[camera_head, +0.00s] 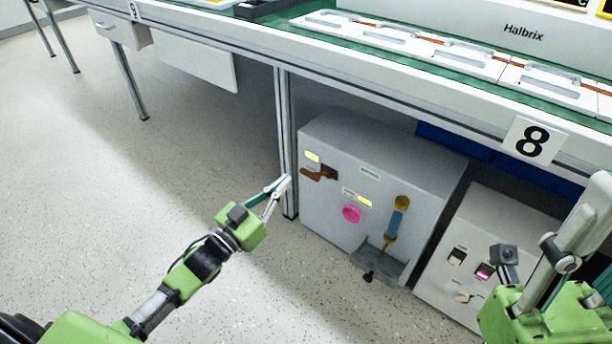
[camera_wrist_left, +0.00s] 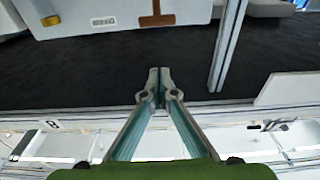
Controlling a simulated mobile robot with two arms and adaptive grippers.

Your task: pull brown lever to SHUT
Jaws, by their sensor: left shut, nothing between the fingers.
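The brown lever (camera_head: 318,173) is on the upper left of the front face of a light grey box (camera_head: 395,152), below a yellow label. In the left wrist view, which looks upside down, the brown lever (camera_wrist_left: 157,12) shows as a T shape at the top edge. My left gripper (camera_head: 284,182) is shut and empty, its tips a little left of the lever in the head view. In the left wrist view the left gripper (camera_wrist_left: 159,72) points toward the box, with a visible gap before the lever. My right gripper (camera_head: 578,232) is at the right edge, its fingertips unclear.
The box also has a pink button (camera_head: 351,214) and an orange-and-blue handle (camera_head: 396,222). A second box (camera_head: 455,262) with switches stands to its right. A table leg (camera_head: 285,130) stands by my left fingertips, and the tabletop edge (camera_head: 390,105) overhangs the boxes. Floor at left is clear.

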